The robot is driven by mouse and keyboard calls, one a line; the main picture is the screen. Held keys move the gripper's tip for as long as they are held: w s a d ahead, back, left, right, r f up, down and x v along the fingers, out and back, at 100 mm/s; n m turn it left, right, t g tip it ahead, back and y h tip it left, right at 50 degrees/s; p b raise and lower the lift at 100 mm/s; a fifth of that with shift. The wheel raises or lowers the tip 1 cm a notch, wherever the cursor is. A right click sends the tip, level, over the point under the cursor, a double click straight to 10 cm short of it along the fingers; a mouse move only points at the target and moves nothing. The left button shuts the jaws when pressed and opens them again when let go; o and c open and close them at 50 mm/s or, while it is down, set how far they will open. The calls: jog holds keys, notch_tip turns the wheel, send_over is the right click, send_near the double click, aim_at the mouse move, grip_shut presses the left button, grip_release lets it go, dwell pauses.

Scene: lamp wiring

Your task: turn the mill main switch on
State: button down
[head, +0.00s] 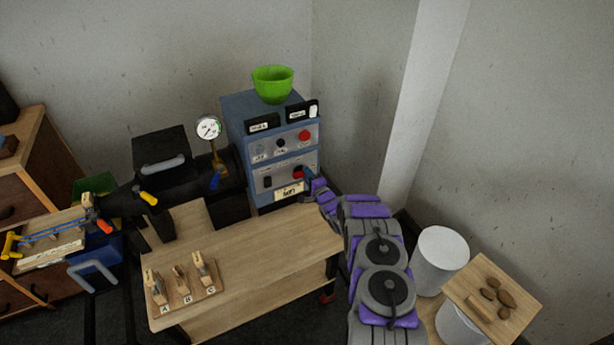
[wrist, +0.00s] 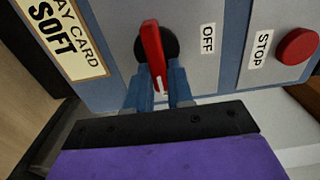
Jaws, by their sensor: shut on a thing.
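The main switch is a red lever handle (wrist: 152,50) on a round black base (wrist: 172,44), on the front panel of the blue control cabinet (head: 238,125). An OFF label (wrist: 208,38) is beside it, to the right in the wrist view. The lever points down toward my gripper in that view, not at the OFF label. My gripper (wrist: 159,88) has its blue fingers on either side of the lever's end, shut on it. In the head view my gripper (head: 309,176) reaches the cabinet's lower panel from the right and partly covers the switch.
A red STOP button (wrist: 297,46) is close by on the panel. A SOFT card (wrist: 62,36) is on the other side. A green bowl (head: 272,84) stands on the cabinet. A wooden bench (head: 240,250) is in front, with white drums (head: 440,258) at right.

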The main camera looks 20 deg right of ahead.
jog(key=shift+d, duration=0.25)
jog(key=c, duration=1.1)
grip_release()
jog(key=shift+d+f, duration=0.15)
jog(key=s, duration=0.5)
jog(key=s+p, duration=0.1)
jog(key=s, duration=0.5)
jog(key=s+p, duration=0.1)
jog(key=s, duration=0.5)
jog(key=shift+s+d+f, duration=0.1)
jog(key=shift+s+d, duration=0.1)
jog(key=shift+d, duration=0.1)
